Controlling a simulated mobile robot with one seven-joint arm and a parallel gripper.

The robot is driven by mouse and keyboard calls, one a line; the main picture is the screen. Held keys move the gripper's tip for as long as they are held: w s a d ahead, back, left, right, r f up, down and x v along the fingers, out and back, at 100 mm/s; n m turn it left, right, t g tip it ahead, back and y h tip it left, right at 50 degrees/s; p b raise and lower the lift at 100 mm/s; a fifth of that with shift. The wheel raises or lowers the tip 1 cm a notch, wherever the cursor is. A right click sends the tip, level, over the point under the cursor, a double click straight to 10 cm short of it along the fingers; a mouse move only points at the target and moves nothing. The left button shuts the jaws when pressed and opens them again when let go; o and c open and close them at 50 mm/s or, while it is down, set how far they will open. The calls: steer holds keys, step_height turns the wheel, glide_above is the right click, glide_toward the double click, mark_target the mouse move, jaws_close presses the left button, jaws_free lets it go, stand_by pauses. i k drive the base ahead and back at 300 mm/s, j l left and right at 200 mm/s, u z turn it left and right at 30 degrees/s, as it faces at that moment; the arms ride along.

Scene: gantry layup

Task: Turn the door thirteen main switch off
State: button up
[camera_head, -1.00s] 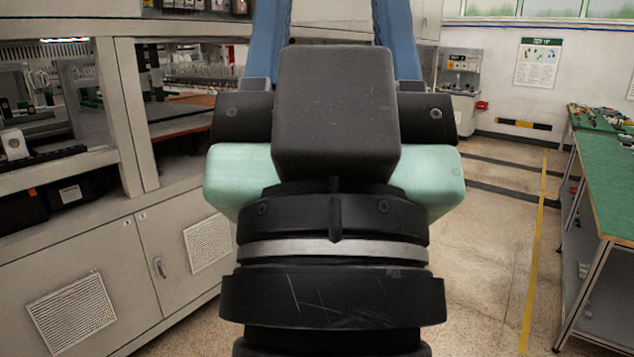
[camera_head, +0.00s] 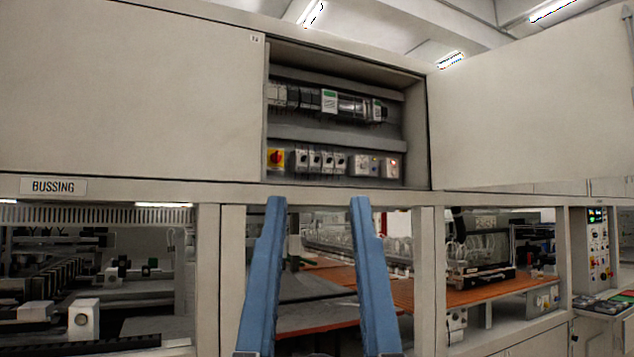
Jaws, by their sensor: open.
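An open electrical cabinet (camera_head: 350,60) sits high at the centre of the head view. In its lower row at the left is a red rotary switch on a yellow plate (camera_head: 276,158), likely the main switch. Its exact handle angle is too small to tell. A small label (camera_head: 255,40), which seems to read 13, is on the panel just left of the opening. My gripper (camera_head: 318,203) shows as two blue fingers pointing up, spread apart and empty.
The cabinet's door (camera_head: 530,100) stands open at the right. Several grey breakers (camera_head: 320,160) sit right of the red switch, with small lit controls beyond. A closed panel (camera_head: 130,90) is at left, above a BUSSING sign (camera_head: 53,186). Frame posts and machinery lie below.

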mark_target(275, 157)
steer(key=i+l+u, duration=0.4)
steer(key=i+l, duration=0.1)
steer(key=i, duration=0.45)
